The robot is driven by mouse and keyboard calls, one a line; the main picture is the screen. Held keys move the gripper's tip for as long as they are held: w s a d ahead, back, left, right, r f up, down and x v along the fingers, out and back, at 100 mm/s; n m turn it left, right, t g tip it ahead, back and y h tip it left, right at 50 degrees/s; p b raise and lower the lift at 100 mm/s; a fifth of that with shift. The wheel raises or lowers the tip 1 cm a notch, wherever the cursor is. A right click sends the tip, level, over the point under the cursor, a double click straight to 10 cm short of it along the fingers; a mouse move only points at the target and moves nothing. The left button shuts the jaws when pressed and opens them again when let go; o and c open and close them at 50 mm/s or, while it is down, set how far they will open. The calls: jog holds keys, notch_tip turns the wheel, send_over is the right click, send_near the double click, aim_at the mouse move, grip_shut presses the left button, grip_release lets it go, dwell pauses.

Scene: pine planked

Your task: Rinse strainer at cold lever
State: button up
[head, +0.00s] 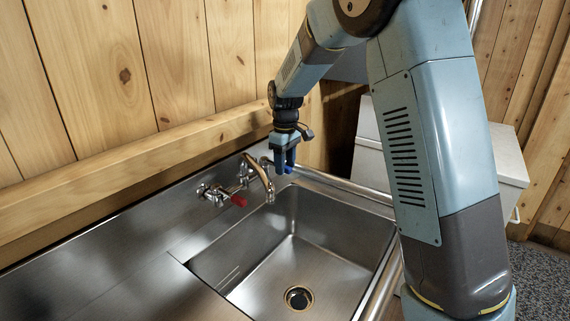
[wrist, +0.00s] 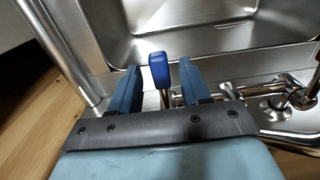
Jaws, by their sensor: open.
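The blue cold lever (wrist: 160,72) stands between the two blue fingers of my gripper (wrist: 160,66) in the wrist view. The fingers are open, with a gap visible on both sides of the lever. In the head view my gripper (head: 285,158) points down at the far end of the tap, and the blue lever cannot be told apart from the blue fingers there. The curved spout (head: 264,178) hangs over the sink edge. The sink (head: 330,262) has a round drain fitting (head: 298,298) at its bottom; I cannot tell whether it holds a strainer. No loose strainer shows.
A red lever (head: 238,200) sits on the near side of the tap. A steel counter (head: 110,275) lies left of the sink, clear. A wooden ledge (head: 130,170) and plank wall run behind. A white box-like unit (head: 505,165) stands beyond the sink at the right.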

jog(key=shift+c, duration=0.5)
grip_shut()
